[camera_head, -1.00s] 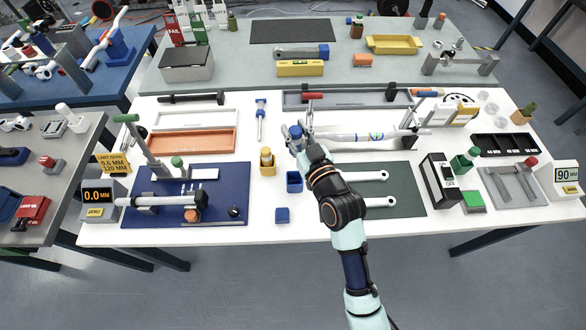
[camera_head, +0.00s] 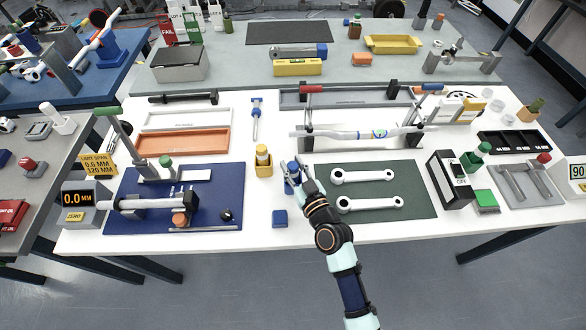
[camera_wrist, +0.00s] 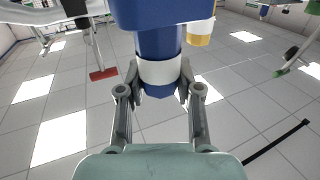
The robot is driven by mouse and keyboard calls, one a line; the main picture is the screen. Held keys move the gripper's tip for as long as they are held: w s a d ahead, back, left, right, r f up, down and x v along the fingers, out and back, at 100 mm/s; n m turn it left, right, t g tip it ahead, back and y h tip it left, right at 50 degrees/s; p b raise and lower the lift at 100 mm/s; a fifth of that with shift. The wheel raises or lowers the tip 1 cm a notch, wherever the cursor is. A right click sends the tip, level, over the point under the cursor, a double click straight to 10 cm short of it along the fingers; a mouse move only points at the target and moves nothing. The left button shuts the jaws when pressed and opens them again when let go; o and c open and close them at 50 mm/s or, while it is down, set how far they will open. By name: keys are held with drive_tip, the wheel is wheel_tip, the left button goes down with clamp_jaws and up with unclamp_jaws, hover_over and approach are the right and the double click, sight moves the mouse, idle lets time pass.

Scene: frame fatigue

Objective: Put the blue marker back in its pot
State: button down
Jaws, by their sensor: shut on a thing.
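The blue marker (camera_wrist: 160,72), with a white band, is between the two fingers of my gripper (camera_wrist: 160,94) in the wrist view, which looks upside down. The wide blue pot (camera_wrist: 165,14) fills the top middle there. Its rim hides the marker's far end, and the marker lines up with the pot's mouth and appears to be at least partly in it. How deep cannot be told. In the head view my gripper (camera_head: 293,181) is at the blue marker (camera_head: 293,167), over the pot's spot, and largely covers the pot.
A yellow pot with a yellow marker (camera_head: 263,158) stands close left of my gripper. A small blue block (camera_head: 280,218) lies in front.

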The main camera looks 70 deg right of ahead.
drive_tip(key=shift+f, duration=0.15)
drive_tip(key=c, duration=0.8)
unclamp_jaws()
drive_tip(key=v, duration=0.4)
drive_tip(key=b+v, duration=0.1)
drive_tip(key=v, duration=0.2)
drive_tip(key=shift+s+a+r, duration=0.25)
drive_tip(key=shift+a, duration=0.1)
